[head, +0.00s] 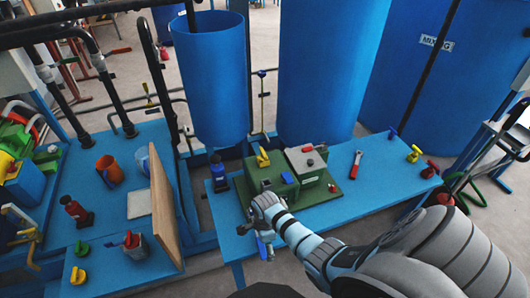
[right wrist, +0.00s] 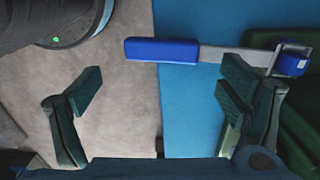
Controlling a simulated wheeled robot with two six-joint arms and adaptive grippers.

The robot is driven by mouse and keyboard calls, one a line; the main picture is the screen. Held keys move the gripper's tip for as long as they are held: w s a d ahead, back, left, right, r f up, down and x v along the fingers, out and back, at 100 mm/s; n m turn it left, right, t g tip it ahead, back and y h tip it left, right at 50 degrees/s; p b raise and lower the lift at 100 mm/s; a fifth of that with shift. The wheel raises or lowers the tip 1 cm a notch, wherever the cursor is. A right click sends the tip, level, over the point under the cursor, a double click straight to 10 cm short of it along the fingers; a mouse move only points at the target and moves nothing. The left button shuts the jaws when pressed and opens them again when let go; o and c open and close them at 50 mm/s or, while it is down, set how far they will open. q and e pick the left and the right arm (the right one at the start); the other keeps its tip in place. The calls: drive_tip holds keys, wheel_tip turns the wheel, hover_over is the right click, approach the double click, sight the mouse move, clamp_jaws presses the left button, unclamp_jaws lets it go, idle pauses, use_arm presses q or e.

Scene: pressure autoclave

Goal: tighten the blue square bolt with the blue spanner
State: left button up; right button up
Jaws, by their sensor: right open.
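In the right wrist view the blue spanner has a blue handle (right wrist: 162,50) and a grey shaft, lying across the edge of the blue table. Its grey open jaw is around the blue square bolt (right wrist: 293,65) at the right; how deeply it sits is hard to tell. My right gripper (right wrist: 160,88) is open and empty. Its two fingers are apart, and the handle shows beyond the fingertips, toward the top of that view. In the head view my right gripper (head: 263,238) hangs at the table's front edge and hides much of the spanner. My left gripper is not in view.
The green fixture (head: 316,185) with a grey block stands on the blue table (head: 345,205). A red-handled tool (head: 356,163) and several coloured valve handles lie to the right. A wooden board (head: 163,205) stands upright at the left. Large blue tanks rise behind.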

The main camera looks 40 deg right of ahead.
wheel_tip(320, 180, up, 12)
idle(0.5)
drive_tip(key=shift+c, duration=0.5)
